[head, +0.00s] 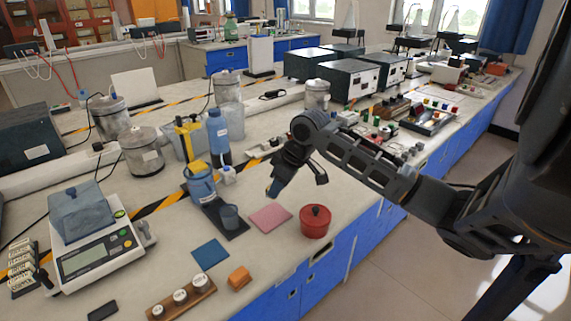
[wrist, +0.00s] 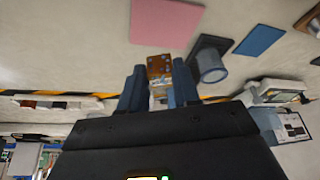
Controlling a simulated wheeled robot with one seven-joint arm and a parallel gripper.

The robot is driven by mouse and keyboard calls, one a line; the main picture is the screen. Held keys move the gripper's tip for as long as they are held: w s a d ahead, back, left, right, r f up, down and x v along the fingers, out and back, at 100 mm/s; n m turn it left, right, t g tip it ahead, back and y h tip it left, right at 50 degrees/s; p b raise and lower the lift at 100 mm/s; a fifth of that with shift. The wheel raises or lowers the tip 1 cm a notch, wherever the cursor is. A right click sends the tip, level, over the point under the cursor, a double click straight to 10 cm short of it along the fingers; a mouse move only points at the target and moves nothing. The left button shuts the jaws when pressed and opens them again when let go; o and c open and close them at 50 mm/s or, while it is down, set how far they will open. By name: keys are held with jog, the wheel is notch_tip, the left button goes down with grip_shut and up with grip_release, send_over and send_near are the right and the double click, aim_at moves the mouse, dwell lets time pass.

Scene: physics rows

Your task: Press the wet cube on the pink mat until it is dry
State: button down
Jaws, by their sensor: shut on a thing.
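My gripper (wrist: 159,75) is shut on a small orange-brown cube (wrist: 160,66) with bluish specks on its face. In the head view my gripper (head: 273,188) hangs above the counter, behind the pink mat; the cube cannot be made out there. The pink mat (head: 270,217) lies flat and bare on the counter, between the dark tray and the red pot. It also shows in the wrist view (wrist: 165,22), beyond the fingertips. The cube appears apart from the mat.
A bluish cup (head: 229,216) stands on a dark tray (head: 236,234) left of the pink mat. A lidded red pot (head: 315,222) stands to its right. A blue mat (head: 210,254), an orange block (head: 239,278) and a wooden weight holder (head: 182,298) lie nearer the front.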

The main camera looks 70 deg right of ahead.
jog(key=shift+f+b, duration=2.15)
jog(key=shift+f, duration=0.8)
jog(key=c, duration=1.4)
grip_release()
jog(key=c, duration=0.4)
